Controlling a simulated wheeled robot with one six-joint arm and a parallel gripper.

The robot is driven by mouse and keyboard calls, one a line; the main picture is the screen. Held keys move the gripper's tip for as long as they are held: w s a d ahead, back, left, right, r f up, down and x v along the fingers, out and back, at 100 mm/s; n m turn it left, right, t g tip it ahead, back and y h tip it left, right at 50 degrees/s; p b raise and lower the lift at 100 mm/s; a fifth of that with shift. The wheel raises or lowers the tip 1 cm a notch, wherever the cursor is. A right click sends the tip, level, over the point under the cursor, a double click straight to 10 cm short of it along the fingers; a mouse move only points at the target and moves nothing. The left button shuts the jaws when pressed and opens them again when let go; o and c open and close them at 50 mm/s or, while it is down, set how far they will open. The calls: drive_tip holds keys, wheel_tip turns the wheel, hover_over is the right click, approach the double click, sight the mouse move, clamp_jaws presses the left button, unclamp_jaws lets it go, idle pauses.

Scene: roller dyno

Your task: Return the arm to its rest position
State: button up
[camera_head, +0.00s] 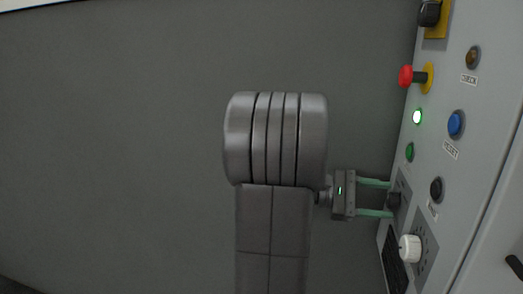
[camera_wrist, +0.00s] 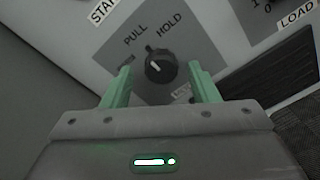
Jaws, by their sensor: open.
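My gripper (camera_head: 388,199) is open, with its two green fingers reaching right toward the control panel (camera_head: 455,150). In the wrist view, the fingers (camera_wrist: 160,80) stand on either side of a black knob (camera_wrist: 161,66) with a white pointer line. The knob sits on a grey plate marked "PULL" and "HOLD". A gap shows between each finger and the knob. In the head view, the same dark knob (camera_head: 394,200) shows at the fingertips, partly hidden. My arm extends from the bottom of the head view.
Open grey floor or wall lies left of my arm.

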drive_tip(key=w+v, duration=0.1)
drive_tip(key=v, duration=1.2)
drive_tip(key=x, duration=0.9)
drive_tip(key=s+x, duration=0.1)
drive_tip(key=x, duration=0.4)
drive_tip(key=shift+s+d, duration=0.15)
drive_tip(key=shift+s, duration=0.05)
drive_tip(key=shift+w+r+n+p, duration=0.1)
drive_tip(key=shift+r+n+p, duration=0.25)
drive_tip(key=shift+p, duration=0.45)
drive_tip(key=shift+w+f+n+p, duration=0.1)
drive_tip(key=shift+n+p, duration=0.75)
drive_tip(key=shift+p, duration=0.05)
drive_tip(key=n+p, duration=0.6)
drive_tip(key=b+v, duration=0.1)
drive_tip(key=v, duration=1)
drive_tip(key=shift+a+f+n+b, duration=0.2)
drive_tip(key=shift+f+n+b, duration=0.1)
drive_tip(key=shift+b, duration=0.1)
